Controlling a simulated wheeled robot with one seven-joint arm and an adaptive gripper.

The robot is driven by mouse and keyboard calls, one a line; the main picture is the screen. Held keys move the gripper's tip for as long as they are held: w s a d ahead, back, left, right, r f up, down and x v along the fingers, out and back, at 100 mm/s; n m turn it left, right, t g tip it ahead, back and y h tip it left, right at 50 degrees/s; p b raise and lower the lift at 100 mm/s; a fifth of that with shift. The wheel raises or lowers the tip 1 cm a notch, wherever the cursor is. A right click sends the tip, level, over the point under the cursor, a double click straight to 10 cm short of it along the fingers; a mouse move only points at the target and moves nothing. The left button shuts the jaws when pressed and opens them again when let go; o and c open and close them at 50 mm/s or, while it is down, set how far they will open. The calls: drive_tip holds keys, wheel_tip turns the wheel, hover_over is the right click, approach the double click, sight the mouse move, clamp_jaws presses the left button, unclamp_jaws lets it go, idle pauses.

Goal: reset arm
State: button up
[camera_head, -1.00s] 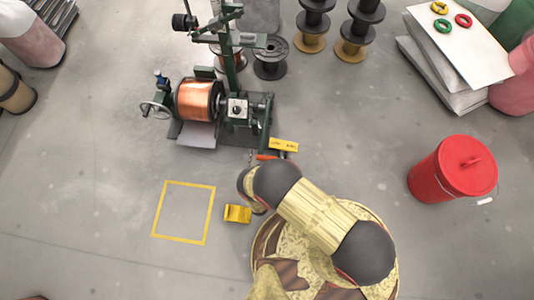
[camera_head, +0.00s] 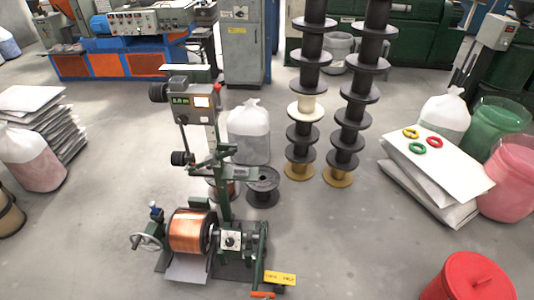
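My arm and my gripper are out of the head view now. A green winding machine (camera_head: 231,241) stands on the floor left of the middle. It holds a copper spool (camera_head: 190,232) on its shaft, and its display box (camera_head: 193,101) is lit. A yellow label plate (camera_head: 281,279) and an orange-red handle (camera_head: 262,294) show at its lower right. The floor below the machine is cut off by the frame's bottom edge.
Tall stacks of black spools (camera_head: 350,140) stand behind. A red bucket (camera_head: 468,278) is at lower right. Stacked white sheets (camera_head: 452,172) carry coloured rings, beside a pink bin (camera_head: 508,185). Orange-blue machinery (camera_head: 125,62) and a grey cabinet (camera_head: 242,55) line the back. Open floor lies between.

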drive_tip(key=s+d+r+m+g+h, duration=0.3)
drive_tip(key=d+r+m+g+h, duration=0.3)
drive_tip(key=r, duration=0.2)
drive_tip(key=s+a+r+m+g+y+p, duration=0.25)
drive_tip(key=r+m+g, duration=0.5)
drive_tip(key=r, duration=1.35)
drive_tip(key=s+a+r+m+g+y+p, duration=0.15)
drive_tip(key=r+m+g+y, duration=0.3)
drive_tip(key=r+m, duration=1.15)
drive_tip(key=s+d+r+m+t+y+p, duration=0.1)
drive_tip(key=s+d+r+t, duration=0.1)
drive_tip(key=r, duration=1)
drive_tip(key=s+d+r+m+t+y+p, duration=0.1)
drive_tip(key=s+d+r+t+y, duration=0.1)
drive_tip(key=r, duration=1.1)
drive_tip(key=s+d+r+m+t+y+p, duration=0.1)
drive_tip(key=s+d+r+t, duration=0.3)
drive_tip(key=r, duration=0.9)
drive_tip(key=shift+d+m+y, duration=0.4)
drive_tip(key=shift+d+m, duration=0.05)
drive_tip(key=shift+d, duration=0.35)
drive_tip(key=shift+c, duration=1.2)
